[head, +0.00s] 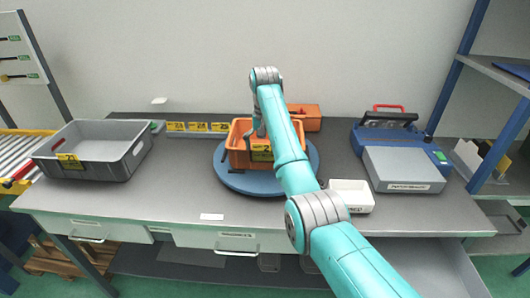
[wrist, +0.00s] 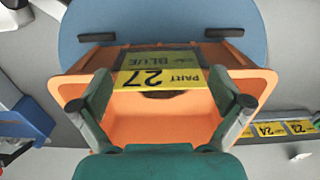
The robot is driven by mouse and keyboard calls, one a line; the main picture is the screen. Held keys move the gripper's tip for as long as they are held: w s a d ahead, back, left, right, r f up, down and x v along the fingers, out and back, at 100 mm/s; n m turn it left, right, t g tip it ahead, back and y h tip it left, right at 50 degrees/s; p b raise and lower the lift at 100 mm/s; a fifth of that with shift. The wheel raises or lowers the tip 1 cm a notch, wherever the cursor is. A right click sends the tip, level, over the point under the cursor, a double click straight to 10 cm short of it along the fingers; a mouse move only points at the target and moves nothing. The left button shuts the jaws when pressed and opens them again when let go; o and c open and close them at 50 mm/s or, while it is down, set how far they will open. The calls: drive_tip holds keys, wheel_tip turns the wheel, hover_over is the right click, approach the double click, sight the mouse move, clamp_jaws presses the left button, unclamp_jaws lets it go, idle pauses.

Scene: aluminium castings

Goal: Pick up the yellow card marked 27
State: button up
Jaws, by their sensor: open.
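In the head view the card (head: 262,152) shows on the front of the orange bin (head: 237,158), partly hidden by my arm. My gripper (wrist: 158,95) is open, with its fingers spread wide on either side of the card. In the head view my gripper (head: 259,131) is at the bin. I cannot tell whether a finger touches it.
The bin stands on a blue round turntable (head: 240,184). A grey crate (head: 118,165) with a yellow card is at the left. Other yellow cards (head: 198,127) stand in a strip behind.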

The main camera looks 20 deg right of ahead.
drive_tip(key=c, duration=0.6)
drive_tip(key=shift+r, duration=0.1)
